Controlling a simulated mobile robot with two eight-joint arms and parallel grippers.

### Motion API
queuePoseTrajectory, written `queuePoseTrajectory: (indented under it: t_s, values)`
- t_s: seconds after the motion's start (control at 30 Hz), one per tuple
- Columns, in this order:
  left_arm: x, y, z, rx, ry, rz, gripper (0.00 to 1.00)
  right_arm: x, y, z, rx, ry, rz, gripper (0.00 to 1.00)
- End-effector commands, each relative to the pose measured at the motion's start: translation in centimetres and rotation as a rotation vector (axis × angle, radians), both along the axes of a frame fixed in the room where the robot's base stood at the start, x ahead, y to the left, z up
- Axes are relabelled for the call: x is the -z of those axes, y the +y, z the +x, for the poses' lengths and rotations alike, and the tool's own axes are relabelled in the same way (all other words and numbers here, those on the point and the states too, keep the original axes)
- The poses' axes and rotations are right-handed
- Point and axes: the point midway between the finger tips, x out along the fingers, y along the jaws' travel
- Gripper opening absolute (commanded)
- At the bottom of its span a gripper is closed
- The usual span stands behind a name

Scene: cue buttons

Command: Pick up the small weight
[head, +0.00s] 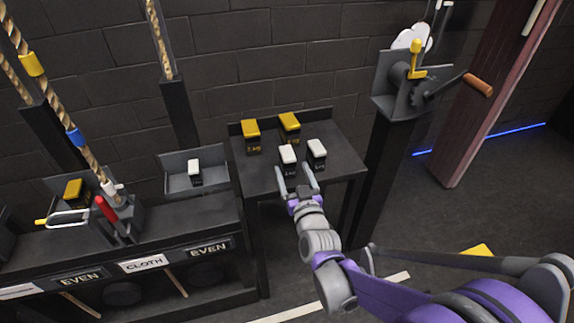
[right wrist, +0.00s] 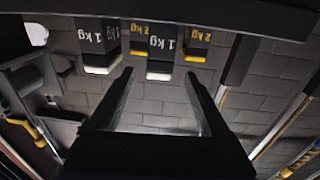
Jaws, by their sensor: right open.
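Two small dark weights with white tops, marked 1 kg, stand on the dark side table (head: 345,168): a left one (head: 289,155) and a right one (head: 317,150). Behind them stand two yellow-topped weights marked 2 kg, a left one (head: 251,135) and a right one (head: 289,125). My right gripper (head: 295,178) is open and empty at the table's front edge, just in front of the left white-topped weight. In the upside-down right wrist view, that 1 kg weight (right wrist: 162,45) is ahead, roughly between the open fingers (right wrist: 160,95). My left gripper is out of view.
A grey tray (head: 175,185) on the left bench holds another white-topped weight (head: 195,172). Ropes and a red lever (head: 106,209) stand further left. A crank box (head: 400,85) on a post rises right of the table. A brick wall is close behind.

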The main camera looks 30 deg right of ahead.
Motion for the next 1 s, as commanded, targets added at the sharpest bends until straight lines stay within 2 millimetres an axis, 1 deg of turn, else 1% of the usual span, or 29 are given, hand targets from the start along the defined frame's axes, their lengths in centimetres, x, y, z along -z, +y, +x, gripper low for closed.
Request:
queuePoseTrajectory:
  t_s: [0.03, 0.1, 0.27, 0.33, 0.6, 0.67, 0.83, 0.87, 1.0]
  values:
    - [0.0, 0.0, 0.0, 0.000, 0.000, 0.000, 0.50, 0.0, -0.2, 0.7, 0.000, 0.001, 0.001, 0.80]
    - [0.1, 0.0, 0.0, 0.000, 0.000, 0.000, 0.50, 0.0, -0.4, 1.3, 0.000, 0.001, 0.001, 0.80]
    - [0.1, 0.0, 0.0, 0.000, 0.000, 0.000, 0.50, -0.1, -0.7, 2.1, 0.000, 0.002, 0.001, 0.80]
    - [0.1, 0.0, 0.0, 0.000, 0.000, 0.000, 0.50, -0.1, -0.9, 2.7, 0.000, 0.002, 0.002, 0.80]
    - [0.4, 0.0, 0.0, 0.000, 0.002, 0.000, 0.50, -0.3, -2.1, 6.3, -0.001, 0.003, 0.001, 0.80]
    - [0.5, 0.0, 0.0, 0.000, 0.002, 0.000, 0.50, -0.3, -2.1, 6.6, -0.001, 0.003, 0.001, 0.80]
    - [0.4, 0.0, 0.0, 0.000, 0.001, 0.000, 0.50, -0.3, -2.1, 6.6, -0.001, 0.003, 0.001, 0.80]
    - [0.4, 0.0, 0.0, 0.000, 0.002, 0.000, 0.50, -0.3, -2.1, 6.6, -0.001, 0.003, 0.001, 0.78]
    - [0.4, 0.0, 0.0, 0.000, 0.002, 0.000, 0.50, -0.3, -2.1, 6.6, -0.001, 0.003, 0.001, 0.53]
